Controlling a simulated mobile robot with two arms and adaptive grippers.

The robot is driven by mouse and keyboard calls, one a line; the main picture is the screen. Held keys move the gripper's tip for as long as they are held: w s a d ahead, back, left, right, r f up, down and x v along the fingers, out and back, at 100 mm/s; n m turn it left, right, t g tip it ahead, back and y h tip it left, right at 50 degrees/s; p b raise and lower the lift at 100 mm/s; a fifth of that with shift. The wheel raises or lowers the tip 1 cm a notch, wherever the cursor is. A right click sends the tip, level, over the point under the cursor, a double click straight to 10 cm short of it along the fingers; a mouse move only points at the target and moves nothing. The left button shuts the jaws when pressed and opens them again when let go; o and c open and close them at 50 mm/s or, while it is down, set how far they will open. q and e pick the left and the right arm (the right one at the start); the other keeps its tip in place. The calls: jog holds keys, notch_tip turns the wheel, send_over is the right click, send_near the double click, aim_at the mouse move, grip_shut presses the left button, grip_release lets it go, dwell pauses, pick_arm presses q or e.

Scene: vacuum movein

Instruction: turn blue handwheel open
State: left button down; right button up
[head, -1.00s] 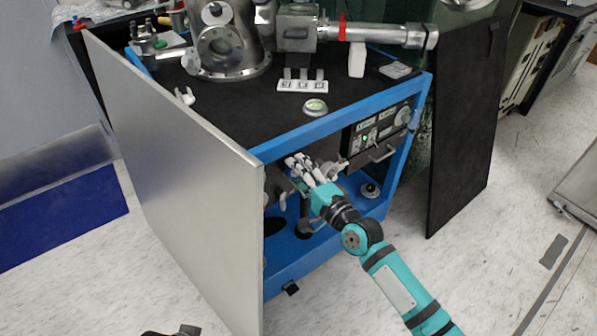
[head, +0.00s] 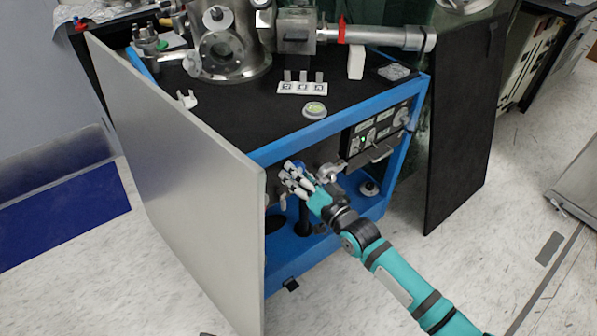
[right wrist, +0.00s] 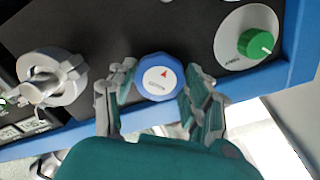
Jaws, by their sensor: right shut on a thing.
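In the head view my right gripper (head: 297,180) reaches into the blue-framed cart, and a bit of the handwheel (head: 299,163) shows just behind the fingers. Most of the wheel is hidden there. My left gripper is not in view.
A green knob (right wrist: 255,43) sits right of the wheel, and a grey metal fitting (right wrist: 50,80) sits left. A silver side panel (head: 185,170) stands at the cart's left. A black panel (head: 462,130) leans at its right. Floor in front is open.

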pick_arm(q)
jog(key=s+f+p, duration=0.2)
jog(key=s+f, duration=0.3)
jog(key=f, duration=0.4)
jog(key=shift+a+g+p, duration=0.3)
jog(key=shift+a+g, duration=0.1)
pick_arm(e)
jog(key=shift+d+f+n, duration=0.1)
jog(key=shift+d+n, duration=0.05)
jog(key=shift+n, duration=12.65)
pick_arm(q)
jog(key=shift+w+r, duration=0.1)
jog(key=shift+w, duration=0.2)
pick_arm(e)
jog(key=shift+w, duration=0.1)
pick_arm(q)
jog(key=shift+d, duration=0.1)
pick_arm(e)
jog(key=o, duration=1.2)
jog(key=shift+c, duration=0.2)
